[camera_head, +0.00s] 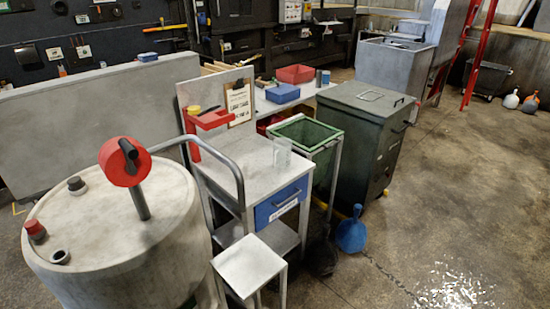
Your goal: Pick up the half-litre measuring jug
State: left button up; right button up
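Neither of my grippers is in view, and nothing touches the jug.
A large drum (125,232) with a red pump (122,163) fills the left front. A small step stool (248,265) stands before the trolley. Right of it are a green bin (306,131), a dark green container (362,125) and a blue scoop (351,234). The right floor is mostly clear.

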aim_at(280, 156)
jog(key=u, duration=0.45)
jog(key=i+l+u, duration=0.1)
jog(key=u, duration=0.35)
jog(key=l+u, duration=0.2)
jog(key=u, duration=0.2)
jog(key=l+u, duration=0.8)
jog(key=l, duration=0.2)
jog(key=l+u, duration=0.2)
jog(key=l, duration=0.35)
jog(key=k+l+u, duration=0.2)
jog(key=l, duration=0.35)
jog(key=k+l, duration=0.1)
jog(key=l, duration=0.7)
jog(key=k+l+u, duration=0.1)
jog(key=l, duration=0.3)
jog(key=k+l, duration=0.15)
jog(key=l, duration=0.25)
jog(key=k+l+u, duration=0.1)
jog(key=l, duration=0.35)
